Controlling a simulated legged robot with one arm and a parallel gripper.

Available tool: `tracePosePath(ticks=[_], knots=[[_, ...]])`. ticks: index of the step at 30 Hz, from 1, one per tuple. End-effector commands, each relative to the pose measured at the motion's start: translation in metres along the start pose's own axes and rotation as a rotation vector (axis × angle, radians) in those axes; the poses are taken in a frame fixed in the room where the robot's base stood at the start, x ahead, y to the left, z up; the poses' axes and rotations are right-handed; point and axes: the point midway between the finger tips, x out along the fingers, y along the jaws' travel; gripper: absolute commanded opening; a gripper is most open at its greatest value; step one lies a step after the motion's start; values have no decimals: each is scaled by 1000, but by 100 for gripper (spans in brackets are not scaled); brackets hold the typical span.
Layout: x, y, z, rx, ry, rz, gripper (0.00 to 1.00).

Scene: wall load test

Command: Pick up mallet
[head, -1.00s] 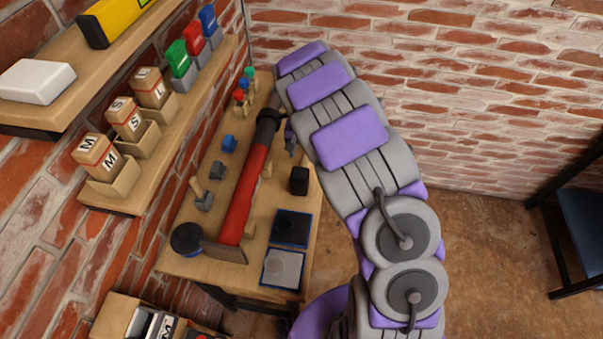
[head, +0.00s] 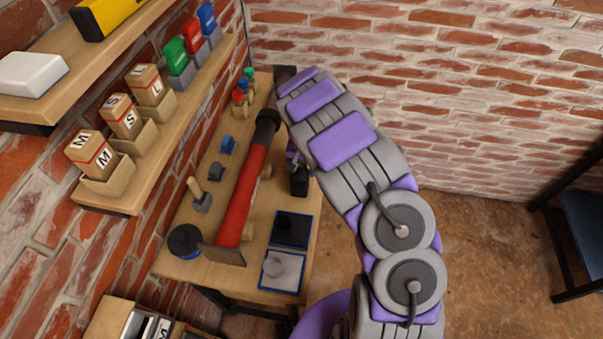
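A long red-shafted tool with a black grip, which looks like the mallet (head: 243,196), lies along the wooden table, its grip toward the back wall. A dark flat plate (head: 221,255) and a round black piece (head: 185,240) are at its near end; I cannot tell how they join it. My gripper (head: 296,158) is small and partly hidden by my purple and grey arm. It is to the right of the shaft, apart from it, just above or beside a black block (head: 299,181). Its finger opening does not show clearly.
The wooden table (head: 190,268) also holds small blue and grey blocks, colored pegs (head: 242,92) and two dark-framed trays (head: 283,270). Wall shelves on the left carry lettered boxes (head: 92,153). The floor on the right is open up to a dark chair-like frame (head: 585,225).

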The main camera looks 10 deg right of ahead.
Motion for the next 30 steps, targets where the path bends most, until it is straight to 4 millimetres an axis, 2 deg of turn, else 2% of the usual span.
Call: tracePosePath(ticks=[2,18,30], knots=[[0,0,0,0,0,0,52],[0,0,0,0,0,0,0],[-2,0,0,0,0,0,0]])
